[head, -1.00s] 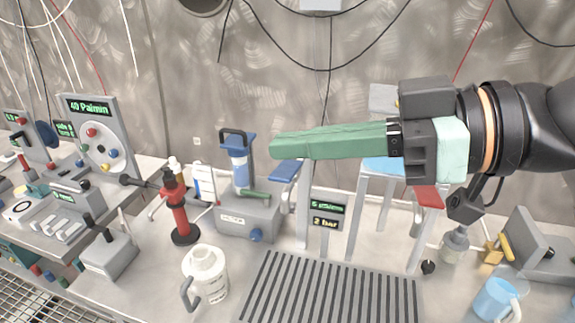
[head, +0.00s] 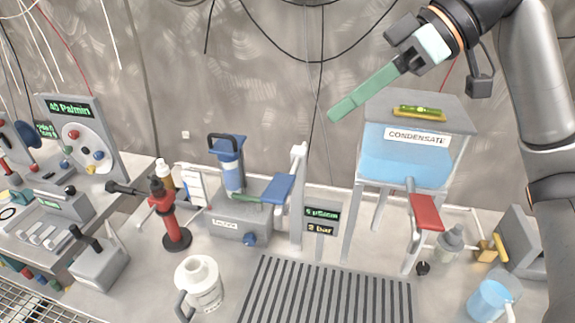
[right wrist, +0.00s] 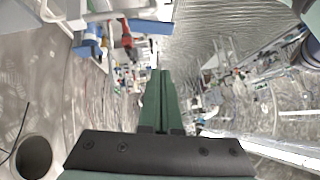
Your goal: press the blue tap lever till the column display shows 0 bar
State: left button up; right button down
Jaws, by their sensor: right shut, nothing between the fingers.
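The blue tap lever (head: 277,190) sticks out to the left from a grey post (head: 298,200) in the middle of the bench. A small column display (head: 321,222) stands just right of it; its lower line reads 2 bar and its upper line is too small to read surely. My right gripper (head: 333,115) has green fingers, shut and empty. It is above and right of the blue lever, apart from it, pointing down-left. In the right wrist view the shut fingers (right wrist: 158,95) show with nothing between them. My left gripper is not in view.
A condensate tank (head: 410,165) on legs stands right of the post, with a red lever (head: 426,211) below it. A slatted grate (head: 325,292) lies in front. A blue-topped device (head: 228,170), a red stand (head: 170,215) and a white jug (head: 198,285) stand left.

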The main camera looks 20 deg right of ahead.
jog(key=shift+s, duration=0.1)
send_over(269, 190)
jog(key=d, duration=0.3)
jog(key=f, duration=0.6)
jog(key=shift+s+d+f, duration=0.1)
jog(key=shift+s+f, duration=0.1)
jog(key=shift+f, duration=0.2)
jog(key=f, duration=0.2)
jog(key=shift+s+a+f, duration=0.2)
jog(key=shift+f, duration=0.1)
jog(key=shift+s+a+f, duration=0.1)
jog(key=shift+s+f, duration=0.05)
jog(key=shift+f, duration=0.55)
